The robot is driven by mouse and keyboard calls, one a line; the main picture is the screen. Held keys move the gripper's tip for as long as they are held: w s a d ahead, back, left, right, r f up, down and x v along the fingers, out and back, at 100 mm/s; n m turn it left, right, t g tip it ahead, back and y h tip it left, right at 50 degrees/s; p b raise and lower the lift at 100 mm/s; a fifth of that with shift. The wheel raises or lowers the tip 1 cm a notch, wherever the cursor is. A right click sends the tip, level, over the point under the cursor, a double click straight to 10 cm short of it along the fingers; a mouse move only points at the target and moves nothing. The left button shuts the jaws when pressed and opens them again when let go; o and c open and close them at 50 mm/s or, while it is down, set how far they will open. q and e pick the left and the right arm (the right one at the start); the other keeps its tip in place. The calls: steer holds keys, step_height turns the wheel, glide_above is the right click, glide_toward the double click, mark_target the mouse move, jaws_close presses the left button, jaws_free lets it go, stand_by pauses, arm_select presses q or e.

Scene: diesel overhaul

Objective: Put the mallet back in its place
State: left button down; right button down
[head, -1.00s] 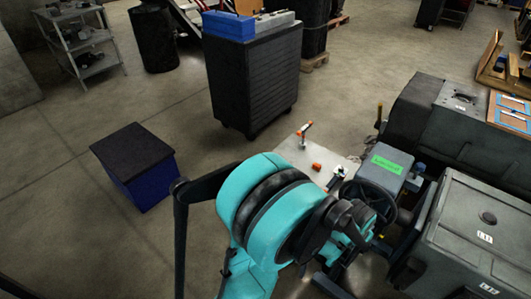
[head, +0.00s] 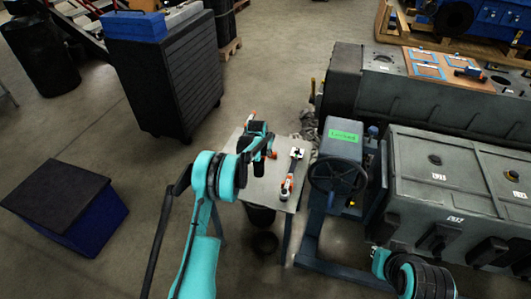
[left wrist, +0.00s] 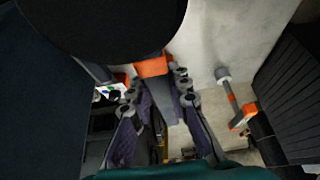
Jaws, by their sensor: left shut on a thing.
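My left gripper (head: 258,148) is over the small light-topped table. In the left wrist view (left wrist: 158,100) its fingers are closed around a dark grey piece with an orange end. I take this to be the mallet (left wrist: 152,67); its orange part also shows beside the gripper in the head view (head: 275,154). The gripper hides most of it, and I cannot tell whether it touches the table. A large dark round shape covers the top of the wrist view. My right gripper is out of view; only part of that arm shows at the lower right.
A handwheel (head: 337,177) and green-labelled box (head: 342,137) stand right. A brown board with blue outlines (head: 436,60) is farther back. A drawer cabinet (head: 170,80) stands left.

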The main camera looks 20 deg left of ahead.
arm_select(q)
steer(key=shift+w+a+f, duration=0.1)
steer(key=shift+w+f, duration=0.25)
steer(key=shift+w, duration=0.05)
step_height(320, 180, down, 7)
steer(key=b, duration=0.3)
steer(key=shift+r, duration=0.15)
steer(key=shift+f+b, duration=0.3)
steer(key=shift+b, duration=0.1)
steer(key=shift+s, duration=0.1)
steer(key=shift+f+b, duration=1)
steer(key=shift+f, duration=0.05)
steer(key=c, duration=1.3)
jaws_free()
steer(key=shift+c, duration=0.2)
